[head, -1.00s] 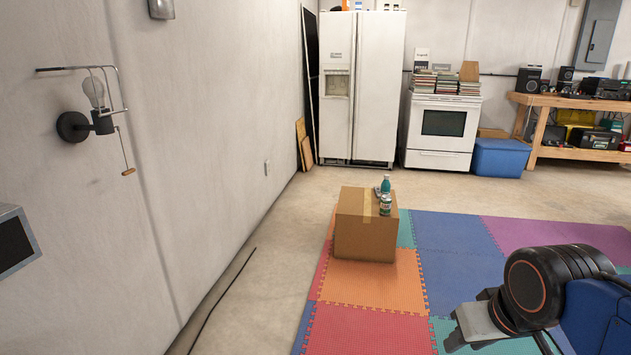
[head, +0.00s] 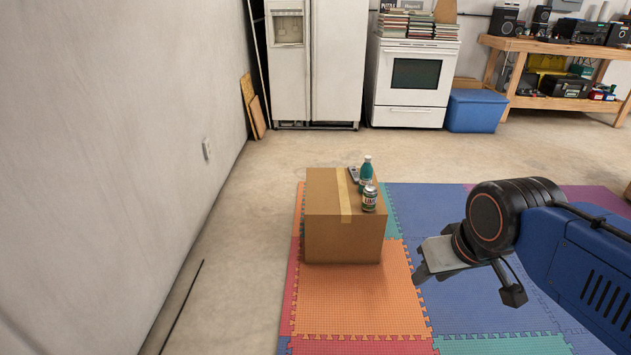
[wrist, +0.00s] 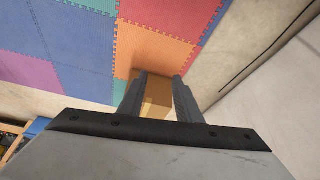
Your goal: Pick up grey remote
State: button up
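The grey remote (head: 354,174) lies on top of a cardboard box (head: 335,235), near its far right edge, partly hidden behind a teal bottle (head: 365,173). A can (head: 369,198) stands in front of the bottle on the same box. My gripper (head: 421,270) is in the air to the right of the box and holds nothing that I can see. In the wrist view its two fingers (wrist: 160,95) stand apart with the box showing between them. The remote cannot be made out in the wrist view.
Coloured foam mats (head: 360,300) lie under and around the box. A plain wall (head: 120,150) runs along the left. A fridge (head: 335,65), a white oven (head: 410,85), a blue bin (head: 475,110) and a workbench (head: 560,100) stand at the back. The floor before them is clear.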

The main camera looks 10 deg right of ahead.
aim_at(354, 174)
jog(key=i+z, duration=0.15)
jog(key=i, duration=0.2)
jog(key=i+j+z, duration=0.2)
jog(key=i, duration=0.15)
jog(key=i+u, duration=0.2)
jog(key=i, duration=0.35)
jog(key=i+l+u, duration=0.15)
jog(key=i, duration=0.35)
jog(key=i+l+u, duration=0.2)
jog(key=i, duration=0.3)
jog(key=l, duration=0.1)
